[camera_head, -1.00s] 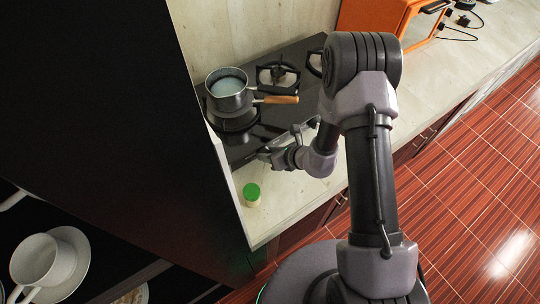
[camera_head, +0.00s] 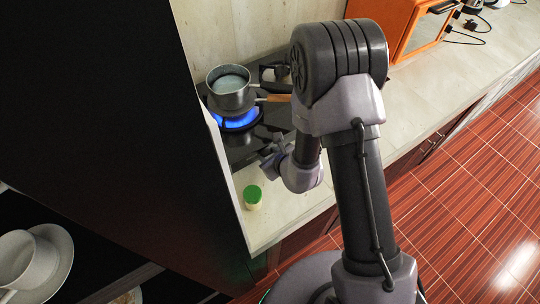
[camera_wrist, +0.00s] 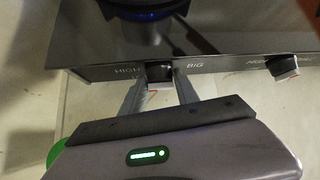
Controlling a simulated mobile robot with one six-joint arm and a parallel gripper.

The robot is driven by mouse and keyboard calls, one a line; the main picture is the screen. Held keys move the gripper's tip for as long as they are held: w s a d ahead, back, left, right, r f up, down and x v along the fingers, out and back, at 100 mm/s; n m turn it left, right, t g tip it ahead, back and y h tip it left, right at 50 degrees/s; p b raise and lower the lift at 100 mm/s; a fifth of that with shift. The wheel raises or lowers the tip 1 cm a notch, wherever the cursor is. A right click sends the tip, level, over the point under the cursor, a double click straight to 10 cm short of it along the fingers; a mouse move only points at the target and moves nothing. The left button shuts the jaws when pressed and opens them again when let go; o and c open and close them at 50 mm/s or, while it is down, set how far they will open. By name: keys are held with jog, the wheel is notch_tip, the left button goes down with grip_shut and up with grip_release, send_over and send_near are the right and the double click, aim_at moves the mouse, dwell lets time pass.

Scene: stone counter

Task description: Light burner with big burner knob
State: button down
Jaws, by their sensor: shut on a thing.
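The big burner knob (camera_wrist: 159,76) sits on the front edge of the black stove, between the words HIGH and BIG in the wrist view. My gripper (camera_wrist: 160,90) is shut on this knob, one finger on each side. The stove (camera_head: 240,152) is black glass. Its big burner (camera_head: 236,120) burns with a blue flame at the left; a blue glow (camera_wrist: 150,12) shows at the top of the wrist view. A pot (camera_head: 231,92) with pale contents and a wooden handle is at the back left of the stove. In the head view my arm hides the knob.
A second knob (camera_wrist: 282,66) is at the right on the stove front. A green-capped jar (camera_head: 253,198) stands on the pale counter in front of the stove. An orange appliance (camera_head: 405,28) is at the back right. A dark tall panel borders the left.

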jog(key=shift+w+r, duration=0.1)
jog(key=c, duration=1.2)
grip_release()
jog(key=shift+c, duration=0.2)
jog(key=p+v, duration=1.7)
jog(key=shift+s, duration=0.2)
jog(key=shift+d, duration=0.1)
